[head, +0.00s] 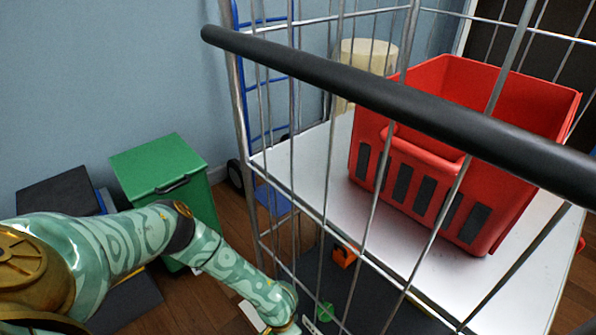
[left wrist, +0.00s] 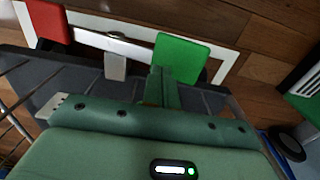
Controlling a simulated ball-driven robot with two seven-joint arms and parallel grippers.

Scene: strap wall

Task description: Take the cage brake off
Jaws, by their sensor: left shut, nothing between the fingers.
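The roll cage (head: 238,100) stands in front of me, with wire bars and a black handle bar (head: 400,100). In the left wrist view, a green pedal (left wrist: 182,58) and a red pedal (left wrist: 50,20) sit at either end of a white frame (left wrist: 140,32) low on the cage. My left gripper (left wrist: 158,74) is shut and empty, its fingers close beside the green pedal's left edge; whether they touch it I cannot tell. In the head view my left arm reaches down to the cage's foot, and the gripper itself is out of frame. My right gripper is not in view.
A red crate (head: 440,195) stands on the cage's white shelf (head: 320,180). A green bin (head: 165,160) stands left of the cage by the wall. A blue folding trolley (head: 262,85) and a cream container (head: 365,55) are behind. Wooden floor (head: 190,295) shows between bin and cage.

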